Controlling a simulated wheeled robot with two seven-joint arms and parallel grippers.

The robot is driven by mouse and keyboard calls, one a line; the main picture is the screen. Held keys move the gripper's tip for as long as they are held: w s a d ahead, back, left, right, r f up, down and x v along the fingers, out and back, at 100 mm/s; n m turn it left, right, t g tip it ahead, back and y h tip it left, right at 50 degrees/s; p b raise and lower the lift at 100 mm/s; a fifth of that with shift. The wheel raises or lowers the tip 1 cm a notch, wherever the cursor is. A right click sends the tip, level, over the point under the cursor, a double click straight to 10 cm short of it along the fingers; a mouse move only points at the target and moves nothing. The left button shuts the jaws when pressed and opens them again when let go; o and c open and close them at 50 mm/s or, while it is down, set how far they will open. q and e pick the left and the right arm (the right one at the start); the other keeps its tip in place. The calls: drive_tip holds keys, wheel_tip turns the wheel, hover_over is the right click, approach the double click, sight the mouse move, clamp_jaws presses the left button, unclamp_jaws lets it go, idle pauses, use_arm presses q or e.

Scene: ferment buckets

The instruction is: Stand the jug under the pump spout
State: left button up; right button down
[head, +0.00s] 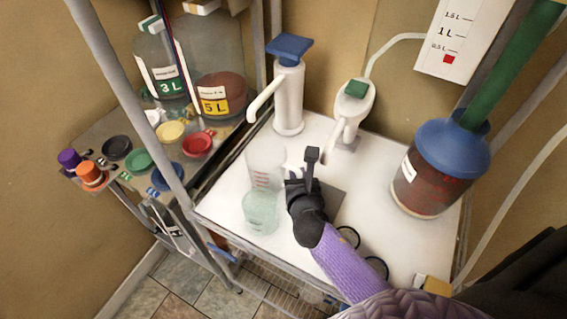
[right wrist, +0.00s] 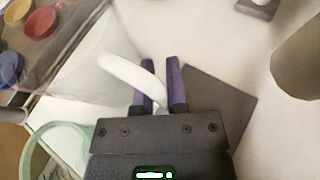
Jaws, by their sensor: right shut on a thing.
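A clear jug (head: 264,168) with red marks and a white handle (right wrist: 128,76) is near the middle of the white worktop. My right gripper (head: 296,181) is shut on this handle from the jug's right side; its purple fingers (right wrist: 161,88) straddle it in the right wrist view. The jug looks roughly upright; I cannot tell whether its base touches the worktop. A white pump (head: 289,98) with a blue top stands behind, its spout (head: 262,103) reaching left and down. A smaller white pump (head: 354,101) with a green top has a spout pointing down. My left gripper is not in view.
A pale green translucent vessel (head: 261,213) stands just in front of the jug. A dark grey mat (head: 334,203) lies beside my gripper. A blue-lidded bucket (head: 433,178) stands right. Left, a shelf holds bottles (head: 218,90) and coloured lids (head: 171,131). Worktop (head: 322,128) between the pumps is clear.

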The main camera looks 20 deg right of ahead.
drive_tip(key=w, duration=0.2)
drive_tip(key=w+b, duration=0.1)
drive_tip(key=w, duration=0.1)
drive_tip(key=w+b, duration=0.1)
drive_tip(key=w, duration=0.1)
drive_tip(key=shift+w+a+f, duration=0.25)
drive_tip(key=shift+w+f, duration=0.05)
drive_tip(key=shift+f, duration=0.4)
drive_tip(key=shift+s+r, duration=0.1)
drive_tip(key=shift+r, duration=0.1)
drive_tip(key=shift+f, duration=0.1)
